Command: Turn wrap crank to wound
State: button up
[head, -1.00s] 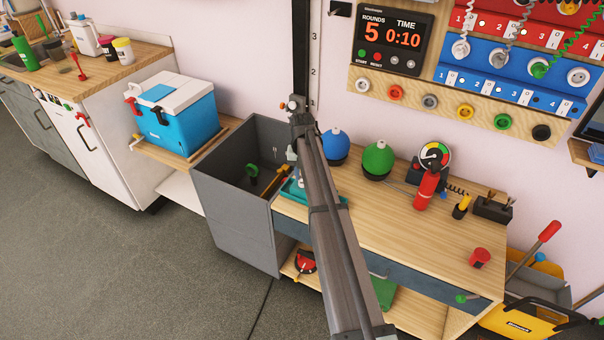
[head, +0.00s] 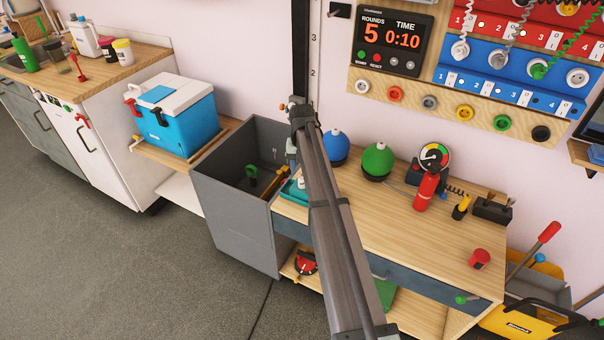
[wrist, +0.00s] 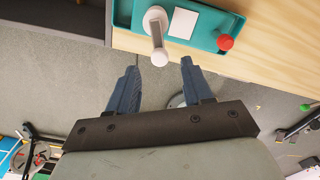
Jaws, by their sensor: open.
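A teal tray-like device (wrist: 190,22) lies on the wooden bench top, at the top of the wrist view. It carries a white post with a handle-like bar (wrist: 157,35), a white card (wrist: 183,23) and a red knob (wrist: 226,42). I take this to be the wrap crank, but cannot tell how far it is turned. In the head view the teal device (head: 290,191) is partly hidden by my arm. No contact shows.
A grey open bin (head: 235,215) stands left of the bench, with a green item and a yellow-brown item inside.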

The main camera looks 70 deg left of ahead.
notch_tip(320, 180, up, 10)
jog(key=shift+r, duration=0.2)
dwell(0.4)
